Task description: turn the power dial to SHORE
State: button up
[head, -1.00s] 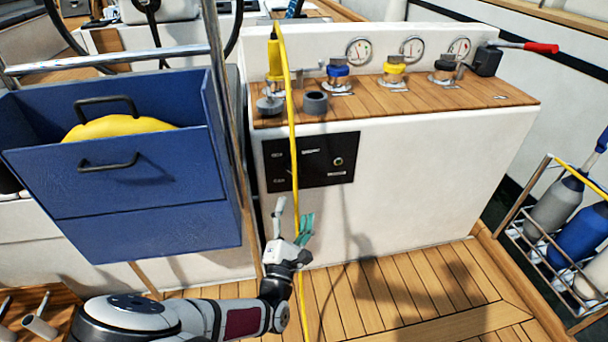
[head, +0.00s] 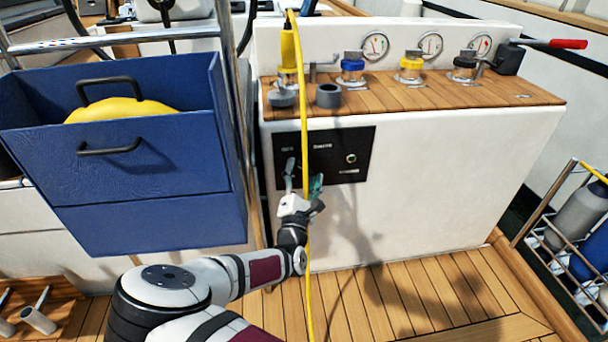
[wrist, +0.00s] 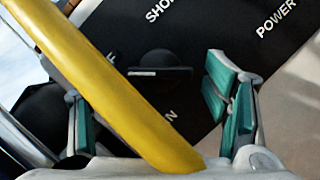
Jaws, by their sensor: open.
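The black power dial (wrist: 160,72) sits on the dark panel in the wrist view, its raised bar lying roughly level across the picture. A cut-off label "SHO" is above it, "POWER" is at upper right, and a label ending in "N" is below. In the head view the dark panel (head: 362,140) is on the white console front; the dial is not clear there, behind the hose and fingers. My gripper (head: 303,178) is open, just in front of the panel's lower left part. Its teal pads (wrist: 232,95) stand apart, with nothing held.
A yellow hose (head: 305,130) hangs in front of the panel and crosses between my fingers in the wrist view (wrist: 105,85). A blue bin (head: 140,220) stands left of the console. Valves and gauges are on the wooden top (head: 440,97). A bottle rack (head: 545,205) is at right.

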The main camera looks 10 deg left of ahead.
jog(key=shift+w+r, duration=0.2)
jog(key=shift+w, duration=0.45)
jog(key=c, duration=1.2)
jog(key=shift+o, duration=0.2)
